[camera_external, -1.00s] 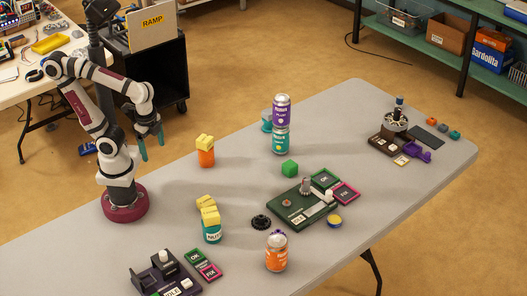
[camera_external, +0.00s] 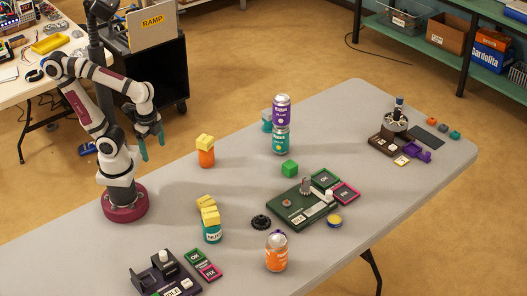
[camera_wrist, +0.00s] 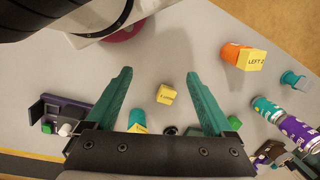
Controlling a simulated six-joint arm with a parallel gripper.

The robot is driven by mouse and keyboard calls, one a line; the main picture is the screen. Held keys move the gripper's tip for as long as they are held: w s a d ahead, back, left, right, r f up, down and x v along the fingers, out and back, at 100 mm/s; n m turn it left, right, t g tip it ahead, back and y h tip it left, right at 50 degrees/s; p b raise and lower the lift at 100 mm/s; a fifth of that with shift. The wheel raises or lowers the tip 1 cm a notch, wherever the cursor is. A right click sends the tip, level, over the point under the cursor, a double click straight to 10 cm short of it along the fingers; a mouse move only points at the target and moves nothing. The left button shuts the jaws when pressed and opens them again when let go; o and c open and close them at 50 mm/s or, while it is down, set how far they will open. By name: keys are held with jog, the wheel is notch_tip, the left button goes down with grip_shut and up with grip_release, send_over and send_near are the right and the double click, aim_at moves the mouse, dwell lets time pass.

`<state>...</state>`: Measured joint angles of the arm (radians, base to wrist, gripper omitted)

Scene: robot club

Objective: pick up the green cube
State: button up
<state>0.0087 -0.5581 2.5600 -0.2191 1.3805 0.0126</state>
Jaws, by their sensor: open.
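The green cube (camera_external: 289,168) sits on the grey table, in front of the stacked cans and behind the dark green board. In the wrist view a small green block (camera_wrist: 235,122), which looks like the same cube, shows just right of the right finger. My gripper (camera_external: 151,142) is open and empty, raised above the table's left part near my base, well to the left of the cube. In the wrist view its two teal fingers (camera_wrist: 160,95) are spread apart with nothing held between them.
A purple can (camera_external: 281,108) stands on a teal can (camera_external: 280,141) behind the cube. The dark green board (camera_external: 296,207) lies just in front.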

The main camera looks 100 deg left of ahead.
jog(key=shift+o, duration=0.3)
jog(key=w+a+m+g+y, duration=0.2)
jog(key=w+a+y, duration=0.25)
jog(key=a, duration=0.45)
jog(key=m+t+y, duration=0.4)
jog(key=m+t, duration=0.8)
jog(key=m, duration=0.7)
send_over(287, 166)
jog(key=s+d, duration=0.9)
jog(key=s, duration=0.1)
notch_tip(287, 166, down, 14)
jog(key=f, duration=0.1)
jog(key=shift+h, duration=0.25)
jog(key=x, duration=1.5)
jog(key=shift+w+f, duration=0.25)
jog(key=shift+w, duration=0.15)
jog(key=c, duration=1.4)
